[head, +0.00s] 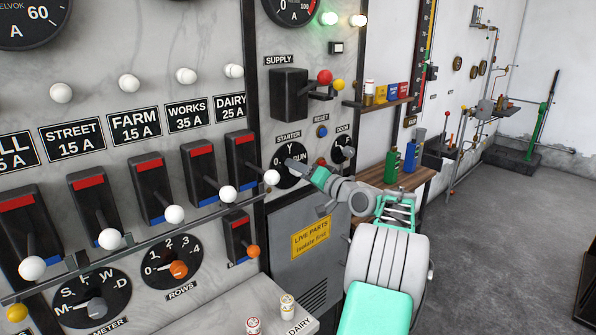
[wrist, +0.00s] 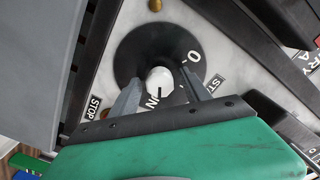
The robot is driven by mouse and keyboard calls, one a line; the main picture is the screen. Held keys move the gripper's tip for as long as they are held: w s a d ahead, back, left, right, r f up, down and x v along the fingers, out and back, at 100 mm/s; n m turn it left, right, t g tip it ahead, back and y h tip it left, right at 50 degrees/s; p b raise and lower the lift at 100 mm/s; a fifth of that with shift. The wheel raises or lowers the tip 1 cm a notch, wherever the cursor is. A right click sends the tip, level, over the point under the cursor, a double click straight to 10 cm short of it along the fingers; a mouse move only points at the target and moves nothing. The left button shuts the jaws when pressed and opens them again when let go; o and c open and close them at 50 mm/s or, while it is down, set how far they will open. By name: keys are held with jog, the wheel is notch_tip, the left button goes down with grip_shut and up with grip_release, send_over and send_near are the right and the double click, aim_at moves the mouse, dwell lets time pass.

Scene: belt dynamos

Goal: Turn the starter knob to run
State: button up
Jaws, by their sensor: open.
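The starter dial (head: 284,178) is a round black plate marked 0, Y and RUN, below the STARTER label on the marble panel. In the wrist view the dial (wrist: 135,60) has a round white knob (wrist: 159,79) at its centre. A dark mark on the knob's lower edge faces near the visible end letters of RUN; the exact setting is hard to tell. My gripper (head: 306,168) is at the dial in the head view. In the wrist view my gripper (wrist: 162,78) is open, one finger on each side of the knob, with no clear grip. The Y is hidden there.
A STOP button (head: 321,162) and a second small dial (head: 343,150) sit just right of the starter. The supply switch (head: 290,95) with its red-knobbed lever is above. A shelf (head: 410,185) with green and blue bottles stands to the right. Floor (head: 510,230) there is clear.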

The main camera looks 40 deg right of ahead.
jog(key=s+b, duration=0.1)
jog(key=s, duration=0.6)
jog(key=shift+b, duration=0.4)
jog(key=shift+d, duration=0.1)
